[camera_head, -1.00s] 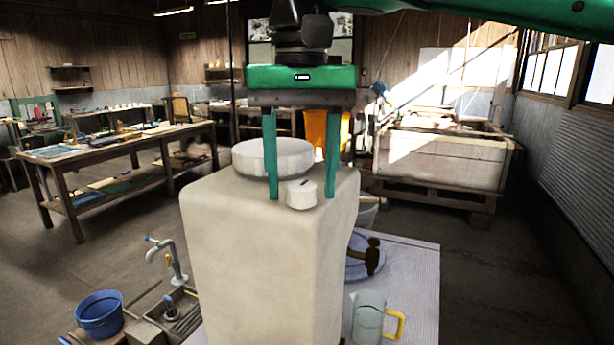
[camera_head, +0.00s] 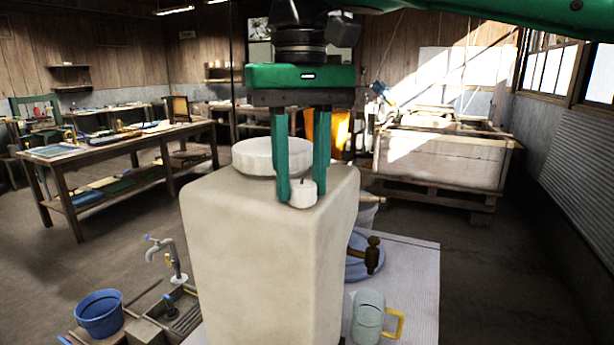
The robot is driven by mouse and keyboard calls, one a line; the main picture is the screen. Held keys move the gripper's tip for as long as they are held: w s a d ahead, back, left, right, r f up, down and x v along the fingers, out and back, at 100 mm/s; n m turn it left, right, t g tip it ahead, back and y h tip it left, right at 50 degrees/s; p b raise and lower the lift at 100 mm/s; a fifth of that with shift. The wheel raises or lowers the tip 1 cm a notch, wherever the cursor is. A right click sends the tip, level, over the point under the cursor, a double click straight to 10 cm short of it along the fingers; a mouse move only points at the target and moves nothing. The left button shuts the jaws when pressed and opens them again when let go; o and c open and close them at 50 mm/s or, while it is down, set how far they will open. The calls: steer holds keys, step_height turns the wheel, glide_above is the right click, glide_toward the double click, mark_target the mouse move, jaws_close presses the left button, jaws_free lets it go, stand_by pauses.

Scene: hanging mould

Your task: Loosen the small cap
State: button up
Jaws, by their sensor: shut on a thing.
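The small cap (camera_head: 302,196) is a white, short cylinder on the front right part of the top of a large beige container (camera_head: 265,255). My gripper (camera_head: 303,193) points straight down with its two green fingers on either side of the small cap, shut on it. The left finger covers the cap's left side. A larger white round lid (camera_head: 256,157) sits behind and to the left on the same top, partly hidden by the left finger. The cap still sits at the container's top; whether it has turned I cannot tell.
To the right below are a blue basin with a brown hammer-like tool (camera_head: 372,256) and a jug with a yellow handle (camera_head: 370,318). A tap (camera_head: 168,258) and a blue bucket (camera_head: 100,313) stand at lower left. A long workbench (camera_head: 120,150) is further back left.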

mark_target(301, 184)
steer(key=n, duration=0.5)
steer(key=shift+n, duration=0.3)
steer(key=n, duration=0.5)
steer(key=shift+a, duration=0.1)
steer(key=shift+n, duration=0.3)
steer(key=o, duration=1)
steer(key=shift+o, duration=0.2)
steer(key=shift+r, duration=3.75)
